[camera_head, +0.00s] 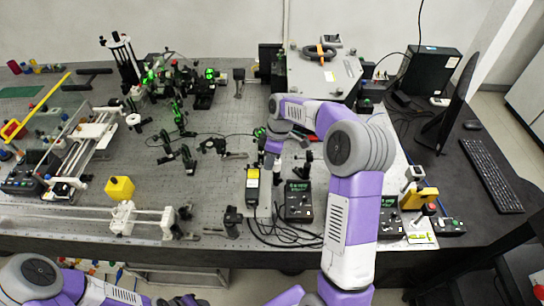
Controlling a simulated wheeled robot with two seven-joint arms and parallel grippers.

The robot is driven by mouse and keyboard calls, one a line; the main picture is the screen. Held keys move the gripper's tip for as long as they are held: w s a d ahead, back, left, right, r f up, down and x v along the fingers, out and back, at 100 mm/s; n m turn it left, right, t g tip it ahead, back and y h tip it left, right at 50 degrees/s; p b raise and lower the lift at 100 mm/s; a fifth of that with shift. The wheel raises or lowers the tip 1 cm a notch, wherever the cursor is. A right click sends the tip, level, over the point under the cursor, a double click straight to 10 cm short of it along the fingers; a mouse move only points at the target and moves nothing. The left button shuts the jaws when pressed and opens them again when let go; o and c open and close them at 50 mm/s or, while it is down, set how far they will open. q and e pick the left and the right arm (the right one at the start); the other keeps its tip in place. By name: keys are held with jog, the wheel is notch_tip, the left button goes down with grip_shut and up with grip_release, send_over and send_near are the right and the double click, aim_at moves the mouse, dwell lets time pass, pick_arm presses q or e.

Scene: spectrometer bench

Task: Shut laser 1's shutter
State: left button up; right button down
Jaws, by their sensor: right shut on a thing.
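My right gripper (268,168) reaches down over the middle of the bench, just behind and right of a black box with a yellow label (252,180), which looks like a laser head. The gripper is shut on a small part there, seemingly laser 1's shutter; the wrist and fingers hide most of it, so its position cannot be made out. Green light spots show on the optics (210,74) at the back left and near my right wrist. My left arm lies low at the bottom left; its gripper (183,300) is at the frame's lower edge, too cut off to read.
A black controller with a green display (299,201) stands right of the laser head, with loose black cables (272,232) in front. A yellow cube (119,188) and rail assemblies are at left. A monitor (448,103) and keyboard (490,174) are at right. Bare bench shows at centre left.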

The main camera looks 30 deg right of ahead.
jog(key=a+g+h+p, duration=0.1)
jog(key=h+p, duration=0.1)
jog(key=p, duration=0.1)
jog(key=w+a+r+g+h+p, duration=0.1)
jog(key=g+h+p, duration=0.1)
jog(key=p, duration=0.1)
jog(key=shift+w+a+r+h, duration=0.15)
jog(key=shift+a+r+h, duration=0.05)
jog(key=shift+h, duration=0.1)
jog(key=shift+w+a+f+g+h+p, duration=0.15)
jog(key=shift+a+g+h+p, duration=0.15)
jog(key=shift+h+p, duration=0.2)
jog(key=shift+w+a+r+g+h+p, duration=0.15)
jog(key=shift+g+h+p, duration=0.15)
jog(key=shift+h+p, duration=0.2)
jog(key=shift+w+a+f+m+g+h+p, duration=0.15)
jog(key=shift+a+f+m+g+h+p, duration=0.15)
jog(key=shift+g+h, duration=0.45)
jog(key=shift+a, duration=0.1)
jog(key=c, duration=1.2)
grip_release()
jog(key=shift+o, duration=0.4)
jog(key=shift+w, duration=0.1)
jog(key=shift+r, duration=0.1)
jog(key=v, duration=0.7)
jog(key=shift+a+b, duration=0.2)
jog(key=shift+b, duration=0.1)
